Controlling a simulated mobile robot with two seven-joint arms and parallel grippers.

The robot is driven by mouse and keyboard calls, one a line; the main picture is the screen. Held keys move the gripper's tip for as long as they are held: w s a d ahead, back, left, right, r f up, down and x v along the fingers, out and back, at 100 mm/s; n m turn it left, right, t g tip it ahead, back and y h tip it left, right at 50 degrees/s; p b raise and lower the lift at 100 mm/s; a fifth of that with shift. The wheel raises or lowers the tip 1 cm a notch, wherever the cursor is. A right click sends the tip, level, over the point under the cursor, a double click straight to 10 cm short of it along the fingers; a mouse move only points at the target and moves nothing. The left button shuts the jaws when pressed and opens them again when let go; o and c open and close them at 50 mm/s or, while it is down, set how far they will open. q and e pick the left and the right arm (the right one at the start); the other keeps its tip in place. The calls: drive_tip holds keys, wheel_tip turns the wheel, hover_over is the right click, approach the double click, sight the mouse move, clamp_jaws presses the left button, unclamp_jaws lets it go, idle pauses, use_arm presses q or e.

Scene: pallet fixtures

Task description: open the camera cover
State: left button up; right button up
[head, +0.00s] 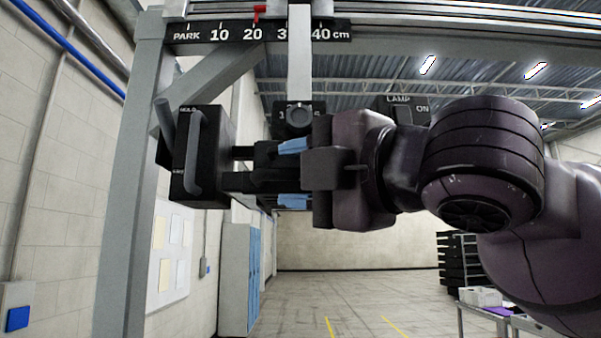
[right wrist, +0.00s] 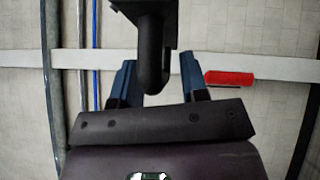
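A camera unit (head: 298,114) with a round dial hangs from a grey post under the scale rail; my right gripper hides its lower part. I cannot clearly tell the camera cover apart from the other dark parts. My right gripper (head: 280,172) points left in the head view, its blue fingertips apart, one above the other. In the right wrist view, a dark rounded part (right wrist: 153,55) stands between the fingers of the right gripper (right wrist: 158,82), with small gaps on both sides. My left gripper is not in view.
A black box (head: 218,150) with a grey handle (head: 193,150) stands left of the gripper by a grey upright (head: 125,200). A lamp switch box (head: 408,108) is right of the camera unit. The scale plate (head: 228,34) is above. A red bar (right wrist: 229,78) shows beside the fingers.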

drive_tip(key=b+v, duration=0.1)
drive_tip(key=v, duration=0.9)
drive_tip(key=shift+s+d+b, duration=0.25)
drive_tip(key=shift+s+b, duration=0.05)
idle(0.4)
